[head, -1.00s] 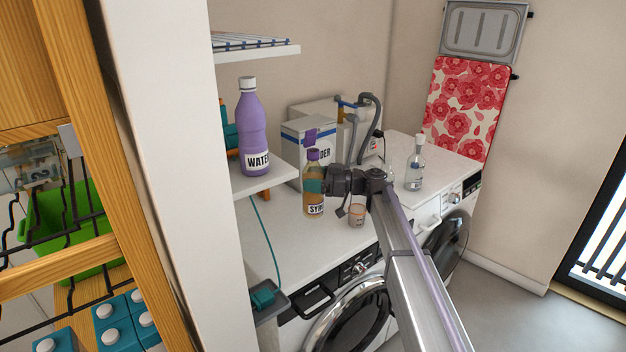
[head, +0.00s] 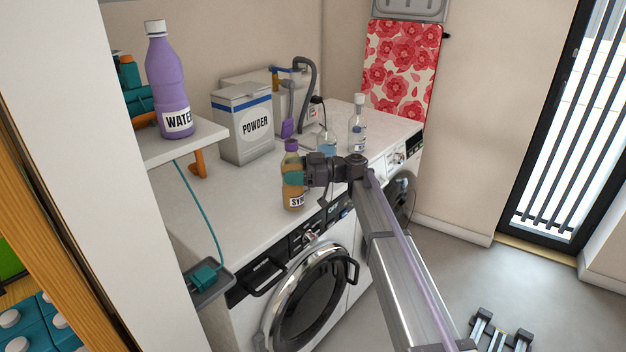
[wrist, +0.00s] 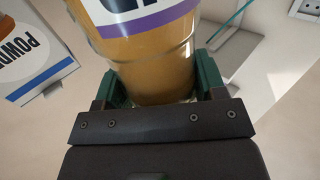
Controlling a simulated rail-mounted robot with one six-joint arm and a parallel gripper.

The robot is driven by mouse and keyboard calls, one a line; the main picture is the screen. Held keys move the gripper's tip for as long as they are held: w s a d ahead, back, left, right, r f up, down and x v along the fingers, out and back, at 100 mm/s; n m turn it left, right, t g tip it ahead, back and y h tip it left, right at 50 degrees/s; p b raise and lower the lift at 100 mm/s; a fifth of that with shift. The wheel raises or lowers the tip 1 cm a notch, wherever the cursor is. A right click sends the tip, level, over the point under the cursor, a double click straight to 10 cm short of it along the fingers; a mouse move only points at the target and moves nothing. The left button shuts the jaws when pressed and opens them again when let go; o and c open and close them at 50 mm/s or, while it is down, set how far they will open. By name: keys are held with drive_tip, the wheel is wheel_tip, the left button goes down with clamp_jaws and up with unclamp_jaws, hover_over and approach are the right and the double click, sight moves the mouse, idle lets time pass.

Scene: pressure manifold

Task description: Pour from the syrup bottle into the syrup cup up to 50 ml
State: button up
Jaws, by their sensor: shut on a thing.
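The syrup bottle (head: 292,194) is amber with a purple top and a white label, and stands roughly upright at the front of the white counter. My gripper (head: 294,178) is shut on its side. In the wrist view the bottle's amber lower body (wrist: 155,65) sits between the green jaw pads of my gripper (wrist: 165,88). I cannot tell how far its base is from the counter. A purple flap-like piece (head: 288,128) shows just above the bottle's top; whether it is attached is unclear. The syrup cup is not visible now, probably hidden behind the bottle or my gripper.
A powder box (head: 243,125), a blue-tinted flask (head: 327,141) and a clear bottle (head: 358,125) stand on the counter (head: 215,205) behind. A purple water bottle (head: 168,85) stands on the shelf (head: 185,145) at left. Washing machines are below the counter.

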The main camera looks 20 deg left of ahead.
drive_tip(key=shift+r, duration=0.1)
idle(0.3)
drive_tip(key=shift+w+m, duration=0.1)
drive_tip(key=shift+m, duration=0.8)
drive_tip(key=shift+w+m+y+b, duration=0.15)
drive_tip(key=shift+m+y+b, duration=0.45)
drive_tip(key=shift+m, duration=0.4)
drive_tip(key=shift+w+a+f+m+y+b, duration=0.1)
drive_tip(key=shift+w+f+m+y+b, duration=0.15)
drive_tip(key=shift+m+b, duration=0.6)
drive_tip(key=shift+w+f+m+y+b, duration=0.25)
drive_tip(key=shift+m+b, duration=0.2)
drive_tip(key=shift+m, duration=0.7)
drive_tip(key=shift+s+f+m+b, duration=0.25)
drive_tip(key=shift+f+m+b, duration=0.25)
drive_tip(key=shift+m, duration=0.4)
drive_tip(key=shift+r, duration=0.1)
drive_tip(key=shift+s+f+m+t+y+b, duration=0.25)
drive_tip(key=shift+f+m+b, duration=0.2)
drive_tip(key=shift+m+b, duration=0.35)
drive_tip(key=shift+s+f+m+t+y+b, duration=0.15)
drive_tip(key=shift+f+m+t+b, duration=0.3)
drive_tip(key=shift+m, duration=0.55)
drive_tip(key=shift+s+f+m+t+y+b, duration=0.2)
drive_tip(key=shift+f+m+b, duration=0.4)
drive_tip(key=shift+m, duration=0.3)
